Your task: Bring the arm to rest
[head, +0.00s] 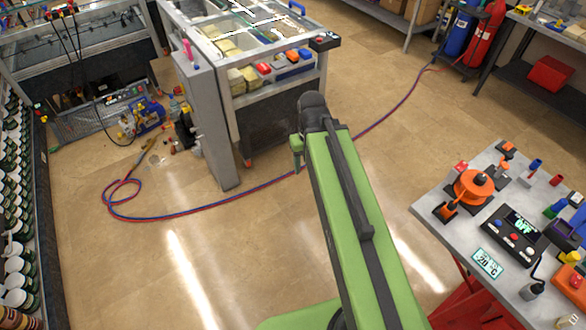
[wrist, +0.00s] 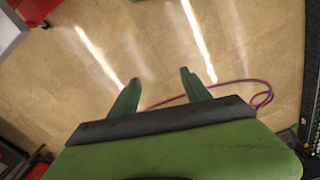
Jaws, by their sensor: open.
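My arm is green and reaches up and forward over the open floor in the head view. My gripper (wrist: 160,85) shows in the wrist view as two dark green fingers set well apart, with bare floor between and beyond them. It is open and holds nothing. In the head view, part of my gripper (head: 297,152) shows at the far end of the arm, mostly hidden behind the dark wrist joint.
A work table (head: 428,202) with an orange reel (head: 473,187) and a black control box (head: 514,236) stands at right. A glass-topped bench (head: 272,88) stands beyond the arm. A red and blue hose (head: 215,211) crosses the floor. A blue pump (head: 149,115) sits at left.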

